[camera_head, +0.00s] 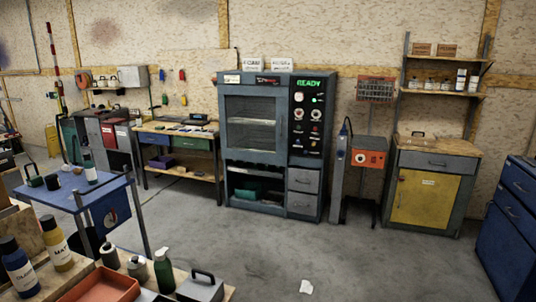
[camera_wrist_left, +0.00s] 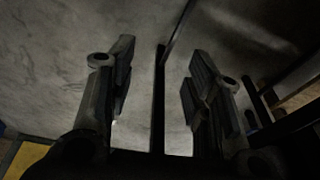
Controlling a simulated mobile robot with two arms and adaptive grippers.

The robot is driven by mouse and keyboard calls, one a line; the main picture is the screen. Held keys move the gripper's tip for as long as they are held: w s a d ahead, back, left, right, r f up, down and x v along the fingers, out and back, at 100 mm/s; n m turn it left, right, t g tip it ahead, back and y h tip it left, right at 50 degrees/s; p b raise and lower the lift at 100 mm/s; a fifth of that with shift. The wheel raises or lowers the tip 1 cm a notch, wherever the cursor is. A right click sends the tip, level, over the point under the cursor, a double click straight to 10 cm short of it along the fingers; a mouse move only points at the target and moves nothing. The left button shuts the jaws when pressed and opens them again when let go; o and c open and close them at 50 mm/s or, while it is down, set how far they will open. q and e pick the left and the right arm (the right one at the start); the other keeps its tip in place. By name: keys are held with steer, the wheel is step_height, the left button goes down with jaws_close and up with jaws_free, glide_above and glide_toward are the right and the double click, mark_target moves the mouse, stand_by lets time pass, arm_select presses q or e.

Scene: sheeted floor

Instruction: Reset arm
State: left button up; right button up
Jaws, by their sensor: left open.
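My left gripper (camera_wrist_left: 161,58) shows only in the left wrist view. Its two dark fingers stand well apart, one left and one right of the middle, and I see nothing gripped between them. A thin dark upright bar shows in the gap; I cannot tell what it is or how far off. Behind the fingers is a grey, dim surface. Neither arm shows in the head view, and my right gripper is in no view.
A blue-grey cabinet machine (camera_head: 254,131) with a READY display stands at the back wall. A workbench (camera_head: 150,126) is left of it, a yellow-door cabinet (camera_head: 424,196) right. A blue table (camera_head: 60,196) and bottles (camera_head: 164,270) are near left. The middle floor (camera_head: 245,245) is mostly clear.

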arm_select(q)
steer(key=s+a+f+g, duration=0.1)
steer(key=s+a+f, duration=0.2)
steer(key=s+f, duration=1.4)
steer(key=shift+s+f, duration=0.25)
steer(key=shift+f, duration=0.2)
